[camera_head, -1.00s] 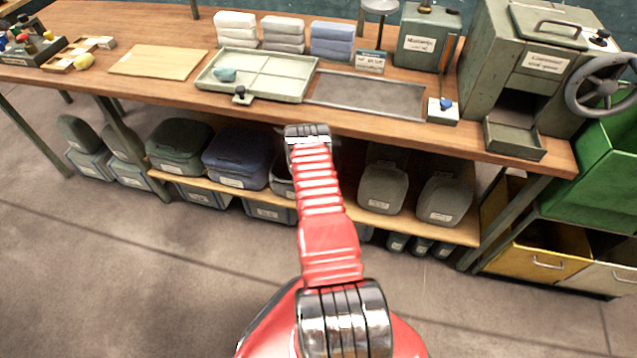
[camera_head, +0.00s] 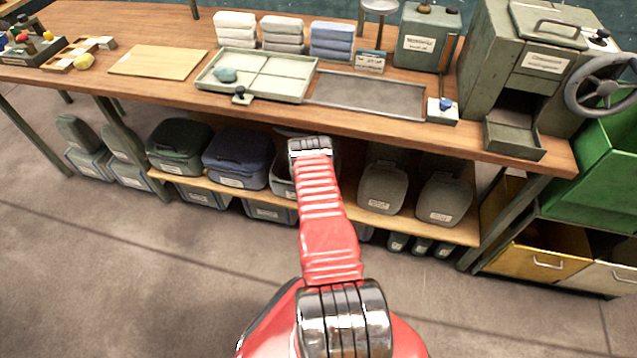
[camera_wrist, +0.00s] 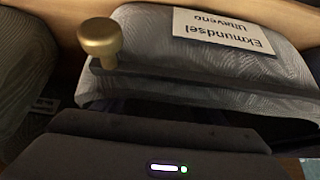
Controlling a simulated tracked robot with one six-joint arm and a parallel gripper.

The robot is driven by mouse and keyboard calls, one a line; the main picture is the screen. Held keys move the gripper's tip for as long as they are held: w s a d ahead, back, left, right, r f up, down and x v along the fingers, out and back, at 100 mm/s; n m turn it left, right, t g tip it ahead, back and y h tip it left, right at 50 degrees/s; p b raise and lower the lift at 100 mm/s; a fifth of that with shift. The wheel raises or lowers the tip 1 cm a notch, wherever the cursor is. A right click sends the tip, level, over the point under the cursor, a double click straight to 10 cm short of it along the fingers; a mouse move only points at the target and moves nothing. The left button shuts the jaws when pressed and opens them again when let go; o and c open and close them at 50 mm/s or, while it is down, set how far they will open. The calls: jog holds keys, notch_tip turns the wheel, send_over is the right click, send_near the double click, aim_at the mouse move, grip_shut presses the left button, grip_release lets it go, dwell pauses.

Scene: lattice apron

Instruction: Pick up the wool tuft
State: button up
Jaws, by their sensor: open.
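A small teal lump (camera_head: 225,75), which looks like the wool tuft, lies in the left part of the pale divided tray (camera_head: 262,88) on the bench. My red arm reaches forward, and its end is in front of the bench's front edge, below the tabletop and well apart from the lump. My gripper (camera_wrist: 160,135) shows in the wrist view as a dark body with a small light along the bottom. It is open, with nothing seen held. Its fingertips are hidden in the head view. The lump is not in the wrist view.
A lidded grey bin (camera_wrist: 200,50) with an upside-down label fills the wrist view, with a brass knob (camera_wrist: 100,40) before it. More bins (camera_head: 237,158) line the lower shelf. A grey inset plate (camera_head: 368,95) and a cranked machine (camera_head: 540,75) are on the bench right.

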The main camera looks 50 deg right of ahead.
jog(key=shift+x, duration=2.05)
jog(key=shift+d, duration=0.3)
jog(key=shift+c, duration=0.2)
jog(key=c, duration=1.1)
